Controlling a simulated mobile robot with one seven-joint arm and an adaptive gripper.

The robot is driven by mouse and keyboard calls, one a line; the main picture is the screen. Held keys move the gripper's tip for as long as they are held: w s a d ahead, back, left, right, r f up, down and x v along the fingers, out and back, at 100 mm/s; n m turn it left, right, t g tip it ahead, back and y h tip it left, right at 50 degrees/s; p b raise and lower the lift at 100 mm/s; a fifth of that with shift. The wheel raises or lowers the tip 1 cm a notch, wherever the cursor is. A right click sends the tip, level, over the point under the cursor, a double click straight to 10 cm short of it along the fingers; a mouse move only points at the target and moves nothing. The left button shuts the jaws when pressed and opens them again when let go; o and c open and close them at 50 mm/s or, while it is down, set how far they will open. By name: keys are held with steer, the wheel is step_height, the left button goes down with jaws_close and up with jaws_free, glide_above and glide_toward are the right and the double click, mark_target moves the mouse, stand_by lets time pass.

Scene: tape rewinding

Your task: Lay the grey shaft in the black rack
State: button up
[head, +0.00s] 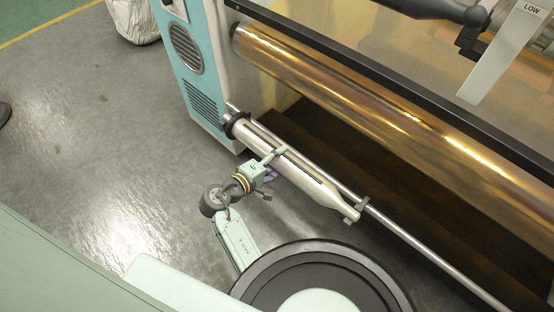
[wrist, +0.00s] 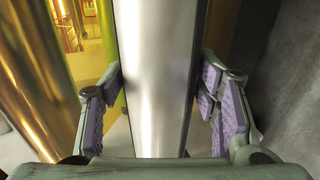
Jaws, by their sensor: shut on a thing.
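The grey shaft (head: 311,182) is a long, shiny metal cylinder with a narrowed lower-right end, slanting along the front of the machine in the head view. A dark collar sits around its upper-left end. My gripper (head: 272,160) is shut on the shaft near its middle. In the wrist view the shaft (wrist: 157,70) runs up the middle, between the purple pads of my gripper (wrist: 160,95). I cannot make out the black rack for certain in either view.
A thin metal bar (head: 433,246) runs close alongside the shaft. Behind it is a large golden roll (head: 400,120) in the machine, with a teal cabinet (head: 185,60) at its left end. Open grey floor (head: 100,140) lies to the left. A pale sack (head: 133,18) stands at the top left.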

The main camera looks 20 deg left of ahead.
steer(key=shift+f, duration=0.1)
steer(key=o, duration=1.3)
steer(key=shift+c, duration=0.2)
steer(key=o, duration=0.5)
steer(key=shift+f, duration=0.1)
steer(key=shift+f, duration=0.25)
steer(key=v, duration=1.2)
steer(key=shift+r, duration=0.25)
